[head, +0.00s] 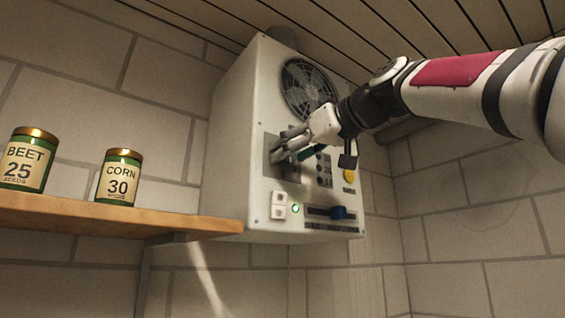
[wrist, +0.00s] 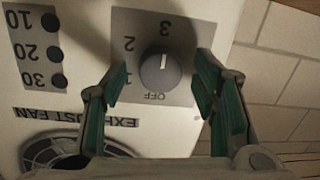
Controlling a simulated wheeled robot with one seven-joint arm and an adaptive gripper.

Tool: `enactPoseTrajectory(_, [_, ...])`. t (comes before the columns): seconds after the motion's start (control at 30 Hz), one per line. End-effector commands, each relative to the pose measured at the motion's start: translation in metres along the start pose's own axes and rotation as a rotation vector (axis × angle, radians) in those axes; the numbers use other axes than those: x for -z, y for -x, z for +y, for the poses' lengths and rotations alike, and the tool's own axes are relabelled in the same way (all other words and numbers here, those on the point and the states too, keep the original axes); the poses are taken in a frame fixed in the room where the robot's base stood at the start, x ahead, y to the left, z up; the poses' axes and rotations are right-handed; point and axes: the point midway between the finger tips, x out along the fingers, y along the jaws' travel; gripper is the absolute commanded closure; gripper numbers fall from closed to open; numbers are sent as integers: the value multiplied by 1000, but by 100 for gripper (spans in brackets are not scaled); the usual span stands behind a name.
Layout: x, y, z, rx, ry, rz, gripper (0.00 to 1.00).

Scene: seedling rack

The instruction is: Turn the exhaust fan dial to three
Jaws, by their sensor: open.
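The exhaust fan dial (wrist: 158,72) is a round dark grey knob on a grey plate (wrist: 185,20) marked OFF, 1, 2 and 3, seen upside down in the wrist view. Its white mark points up in the picture, at or close to the 3. My gripper (wrist: 161,82) is open, with one green-padded finger on each side of the dial and a visible gap to it on both sides. In the head view my gripper (head: 284,148) is at the front of the white control box (head: 232,150) and hides the dial.
A wooden shelf (head: 120,217) at left holds a beet tin (head: 27,160) and a corn tin (head: 119,178).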

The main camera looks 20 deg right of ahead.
Motion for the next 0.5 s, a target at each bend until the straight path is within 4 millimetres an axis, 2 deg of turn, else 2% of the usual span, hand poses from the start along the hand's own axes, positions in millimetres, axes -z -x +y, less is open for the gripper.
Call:
enactPoseTrajectory(0.17, [1,18,1,0,-3,3,46])
enactPoseTrajectory(0.5, [0,85,1,-2,-1,3,46])
